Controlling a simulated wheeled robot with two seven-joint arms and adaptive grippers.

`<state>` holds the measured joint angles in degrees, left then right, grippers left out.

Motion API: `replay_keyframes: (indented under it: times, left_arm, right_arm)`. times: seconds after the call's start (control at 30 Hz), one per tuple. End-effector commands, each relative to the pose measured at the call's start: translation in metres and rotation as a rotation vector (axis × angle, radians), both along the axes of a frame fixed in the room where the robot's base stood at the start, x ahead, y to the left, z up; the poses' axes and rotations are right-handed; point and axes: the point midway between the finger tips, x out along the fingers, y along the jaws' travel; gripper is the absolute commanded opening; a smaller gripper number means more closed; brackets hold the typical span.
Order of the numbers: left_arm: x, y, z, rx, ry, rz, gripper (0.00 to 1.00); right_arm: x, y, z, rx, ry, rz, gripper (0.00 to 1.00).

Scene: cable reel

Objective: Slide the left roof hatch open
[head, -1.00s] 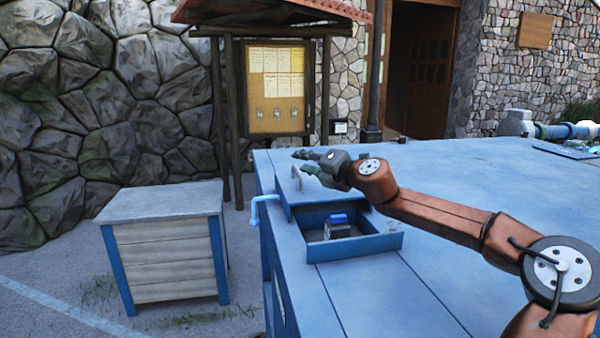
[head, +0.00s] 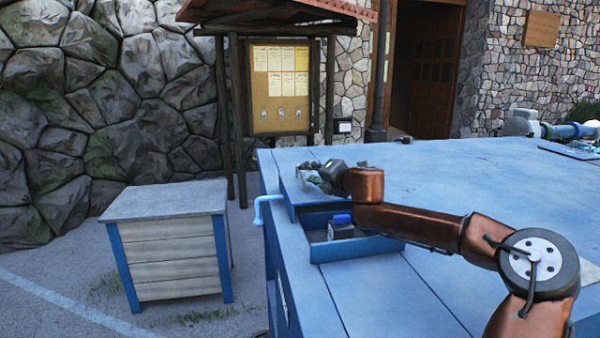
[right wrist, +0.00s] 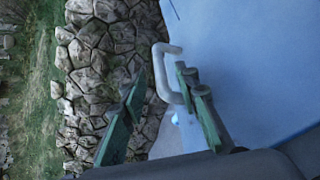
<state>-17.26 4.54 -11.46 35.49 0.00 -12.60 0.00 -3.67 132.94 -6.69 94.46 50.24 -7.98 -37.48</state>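The left roof hatch (head: 290,187) is a light blue panel on the blue roof, partly back from a framed opening (head: 368,248). Its pale bent handle (right wrist: 160,70) shows in the right wrist view. My right gripper (head: 308,178) is over the hatch in the head view. In the right wrist view its green fingers (right wrist: 160,76) are apart, with the handle between their tips, close to the right finger. I cannot tell whether they touch. In the head view the gripper and wrist hide the handle and part of the hatch. My left gripper is not in view.
A dark object with a blue top (head: 341,226) sits inside the opening. A light blue bent pipe (head: 266,207) sticks out at the roof's left edge. A slatted crate (head: 168,250) stands on the ground to the left. The roof to the right (head: 480,185) is mostly clear.

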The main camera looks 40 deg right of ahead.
Motion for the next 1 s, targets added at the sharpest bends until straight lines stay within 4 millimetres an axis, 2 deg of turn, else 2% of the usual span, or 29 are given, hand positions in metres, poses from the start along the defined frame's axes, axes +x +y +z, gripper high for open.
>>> replay_keyframes:
  times: [0.6, 1.0]
  left_arm:
    - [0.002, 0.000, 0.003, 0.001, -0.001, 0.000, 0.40]
    - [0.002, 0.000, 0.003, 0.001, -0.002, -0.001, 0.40]
  right_arm:
    - [0.048, -0.011, -0.012, 0.000, 0.002, -0.002, 0.29]
    - [0.057, -0.011, -0.013, 0.002, 0.000, 0.000, 0.29]
